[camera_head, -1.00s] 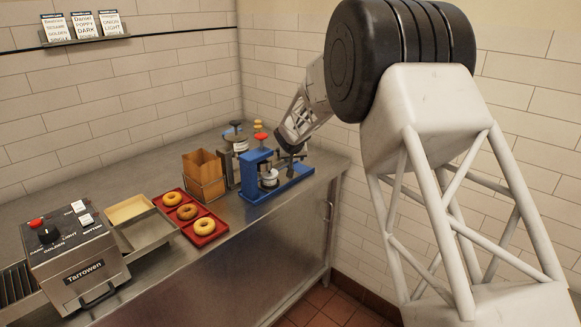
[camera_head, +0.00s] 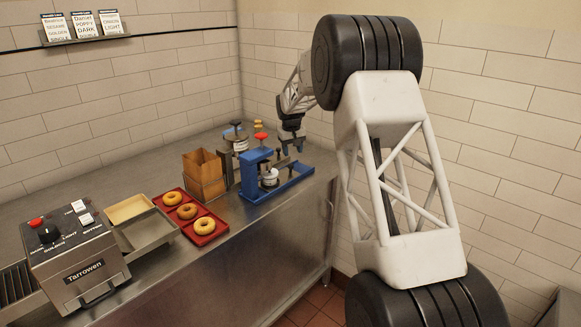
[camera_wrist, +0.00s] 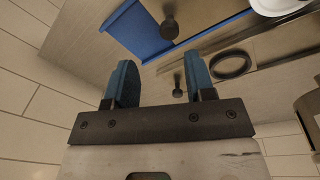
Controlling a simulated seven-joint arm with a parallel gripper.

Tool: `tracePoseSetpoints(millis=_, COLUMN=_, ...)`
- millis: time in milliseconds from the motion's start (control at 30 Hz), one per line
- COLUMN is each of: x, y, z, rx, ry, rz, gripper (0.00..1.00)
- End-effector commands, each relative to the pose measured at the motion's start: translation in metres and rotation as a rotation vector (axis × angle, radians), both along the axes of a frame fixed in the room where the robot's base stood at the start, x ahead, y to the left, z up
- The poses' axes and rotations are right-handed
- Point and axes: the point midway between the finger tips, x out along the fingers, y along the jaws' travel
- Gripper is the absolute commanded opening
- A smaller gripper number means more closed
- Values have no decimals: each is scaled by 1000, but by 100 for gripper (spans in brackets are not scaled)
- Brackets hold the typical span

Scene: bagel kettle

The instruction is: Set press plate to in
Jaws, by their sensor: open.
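My gripper (camera_head: 293,153) points down over the press's right side, open and empty. In the wrist view the blue fingers of my gripper (camera_wrist: 160,82) are apart. Beyond them are the blue base (camera_wrist: 138,30), a black knob (camera_wrist: 169,27), a smaller dark knob (camera_wrist: 178,92) and a black ring (camera_wrist: 231,64).
A second press-like device (camera_head: 236,137) stands behind. The tiled wall (camera_head: 350,160) is close behind and right.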

Motion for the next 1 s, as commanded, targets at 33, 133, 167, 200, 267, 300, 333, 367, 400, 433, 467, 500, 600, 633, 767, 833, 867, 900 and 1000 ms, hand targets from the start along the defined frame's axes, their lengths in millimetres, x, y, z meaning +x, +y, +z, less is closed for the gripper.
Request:
tracePoseSetpoints(millis=33, x=1, y=1, z=0, rx=8, ry=23, rz=16, gripper=50)
tracePoseSetpoints(millis=133, x=2, y=4, z=2, rx=25, ry=60, rz=45, gripper=50)
tracePoseSetpoints(millis=167, x=1, y=5, z=2, rx=30, ry=70, rz=52, gripper=50)
tracePoseSetpoints(millis=200, x=1, y=6, z=2, rx=35, ry=80, rz=60, gripper=50)
tracePoseSetpoints(millis=267, x=1, y=7, z=2, rx=40, ry=90, rz=68, gripper=50)
tracePoseSetpoints(millis=300, x=1, y=7, z=3, rx=42, ry=95, rz=73, gripper=50)
tracePoseSetpoints(millis=333, x=1, y=7, z=3, rx=43, ry=97, rz=75, gripper=50)
tracePoseSetpoints(millis=367, x=1, y=7, z=3, rx=45, ry=99, rz=76, gripper=50)
tracePoseSetpoints(millis=400, x=1, y=7, z=3, rx=45, ry=100, rz=77, gripper=50)
tracePoseSetpoints(millis=433, x=1, y=8, z=3, rx=45, ry=100, rz=78, gripper=50)
tracePoseSetpoints(millis=467, x=1, y=8, z=3, rx=45, ry=100, rz=77, gripper=50)
tracePoseSetpoints(millis=500, x=1, y=8, z=3, rx=45, ry=100, rz=77, gripper=50)
tracePoseSetpoints(millis=600, x=1, y=8, z=3, rx=44, ry=100, rz=77, gripper=50)
tracePoseSetpoints(millis=633, x=1, y=8, z=3, rx=44, ry=100, rz=77, gripper=50)
tracePoseSetpoints(millis=767, x=1, y=7, z=2, rx=44, ry=100, rz=76, gripper=50)
tracePoseSetpoints(millis=833, x=1, y=7, z=-1, rx=44, ry=100, rz=76, gripper=50)
tracePoseSetpoints(millis=867, x=1, y=7, z=-2, rx=44, ry=100, rz=76, gripper=50)
tracePoseSetpoints(millis=900, x=1, y=8, z=-5, rx=44, ry=100, rz=76, gripper=50)
tracePoseSetpoints(millis=1000, x=1, y=7, z=-13, rx=44, ry=100, rz=76, gripper=50)
